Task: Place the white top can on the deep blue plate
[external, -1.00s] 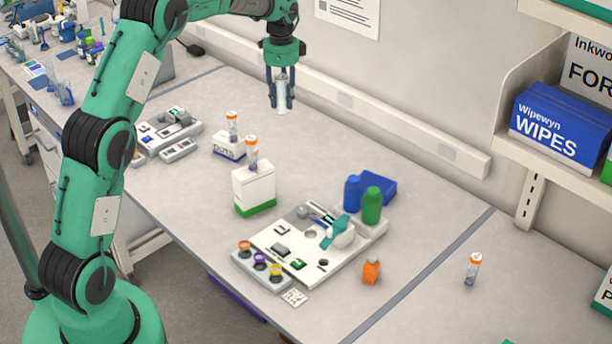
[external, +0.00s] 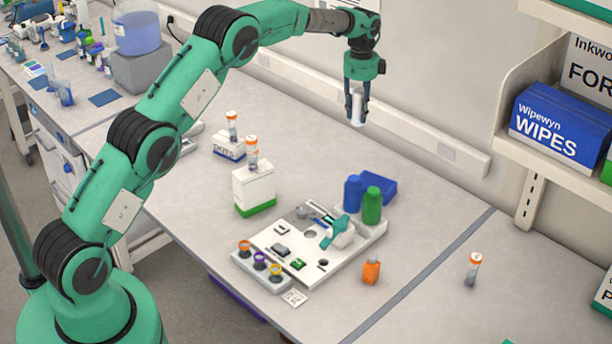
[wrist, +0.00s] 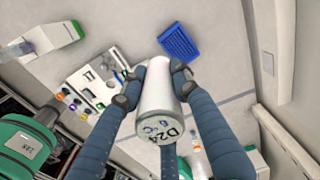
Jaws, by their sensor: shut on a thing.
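My gripper (external: 358,108) is shut on a white can (external: 358,112) and holds it upright in the air above the far part of the bench, near the wall. In the wrist view, my gripper's fingertips (wrist: 153,86) clasp both sides of the can (wrist: 157,98), and its near end face carries "D24" markings. The deep blue plate (external: 381,186) lies on the bench behind the blue and green bottles, to the lower right of the can in the external view. It also shows in the wrist view (wrist: 179,43), ribbed on top, beyond the can and apart from it.
The blue bottle (external: 353,193) and green bottle (external: 372,206) stand in front of the plate and partly hide it. A white instrument board (external: 283,248), a white-green box (external: 254,189) with a vial on top, and an orange bottle (external: 371,270) stand nearby. A wall rail (external: 420,143) runs behind.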

